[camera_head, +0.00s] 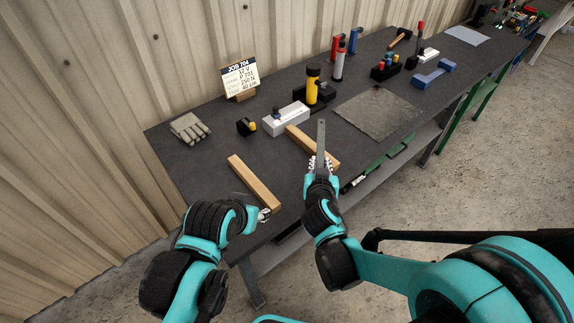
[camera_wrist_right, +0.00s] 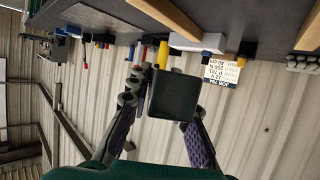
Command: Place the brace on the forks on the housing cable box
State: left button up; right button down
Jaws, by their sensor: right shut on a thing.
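My right gripper (camera_head: 319,166) is shut on a long flat grey bar, which I take to be the brace (camera_head: 321,138). It points up and away above the table's front edge. In the right wrist view the fingers (camera_wrist_right: 165,100) flank its dark square end (camera_wrist_right: 174,97). A light grey box (camera_head: 286,119) on the table may be the housing cable box; I cannot make out forks on it. My left gripper (camera_head: 264,214) is low at the front, by the near end of a wooden bar (camera_head: 254,182); its jaws are too small to read.
A second wooden bar (camera_head: 312,147) lies just behind my right gripper. A grey mat (camera_head: 378,112) lies bare at right; a blue bracket (camera_head: 433,74) is beyond.

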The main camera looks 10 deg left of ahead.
jog(key=w+a+f+b, duration=0.1)
jog(key=a+f, duration=0.1)
jog(key=a, duration=0.1)
jog(key=w+a+f+b, duration=0.1)
jog(key=w+a+f, duration=0.1)
jog(key=w+a+f+b, duration=0.1)
jog(key=a+f, duration=0.1)
jog(key=a, duration=0.1)
jog(key=shift+w+a, duration=0.2)
jog(key=shift+a, duration=0.15)
notch_tip(320, 180, down, 4)
jog(key=shift+a+f+b, duration=0.1)
jog(key=shift+f+b, duration=0.05)
jog(key=shift+b, duration=0.9)
jog(key=shift+f, duration=0.1)
jog(key=c, duration=1.4)
grip_release()
jog(key=shift+o, duration=0.2)
